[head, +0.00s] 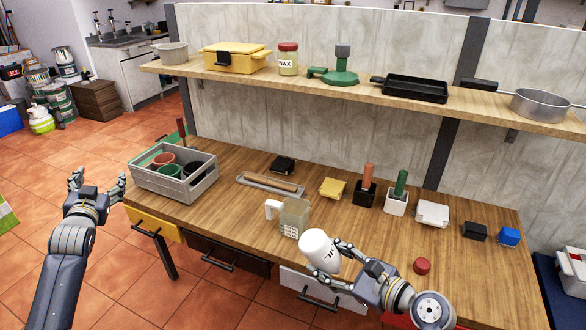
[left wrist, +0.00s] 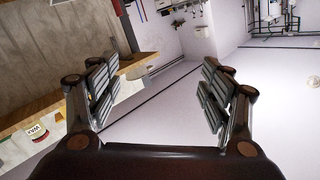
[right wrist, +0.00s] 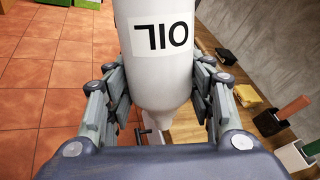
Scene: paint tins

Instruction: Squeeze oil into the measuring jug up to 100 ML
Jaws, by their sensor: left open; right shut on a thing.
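The clear measuring jug (head: 294,216) with a white handle stands upright near the table's front edge; its marks are too small to read. My right gripper (head: 326,252) is shut around a white oil bottle (head: 317,246). The bottle is just in front and right of the jug, held tilted over the front edge.
A grey crate of pots (head: 205,183) stands at the table's left. A tray (head: 270,185), a yellow cloth (head: 333,188) and two handled tools in holders are behind the jug. A red lid-like piece (head: 422,266) lies right of the bottle. A shelf (head: 300,80) runs above.

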